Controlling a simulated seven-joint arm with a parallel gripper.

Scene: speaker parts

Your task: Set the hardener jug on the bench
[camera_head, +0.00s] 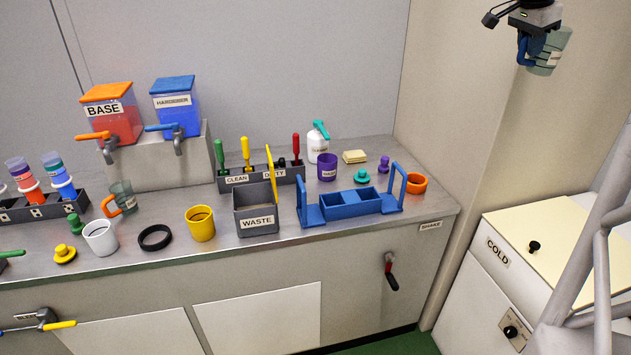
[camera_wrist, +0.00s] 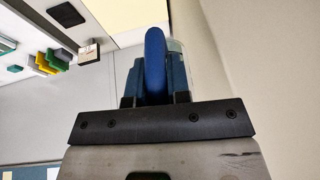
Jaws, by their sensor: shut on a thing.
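The hardener jug (camera_head: 550,52), a translucent grey-green cup with a blue handle, hangs in the air at the upper right of the head view, tilted. My gripper (camera_head: 526,36) is shut on its blue handle. In the wrist view the blue handle (camera_wrist: 154,62) stands between the fingers, with a little of the clear jug body behind it. The grey bench (camera_head: 165,208) is to the left and lower. A similar jug with an orange handle (camera_head: 120,198) stands on the bench at the left. The blue hardener tank (camera_head: 176,108) stands on a raised block.
The bench holds a white cup (camera_head: 100,239), a black ring (camera_head: 155,238), a yellow cup (camera_head: 201,224), a waste bin (camera_head: 257,222), a blue caddy (camera_head: 350,205) and an orange ring (camera_head: 416,184). A cold box (camera_head: 540,250) stands at right. Small bare patches lie between items.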

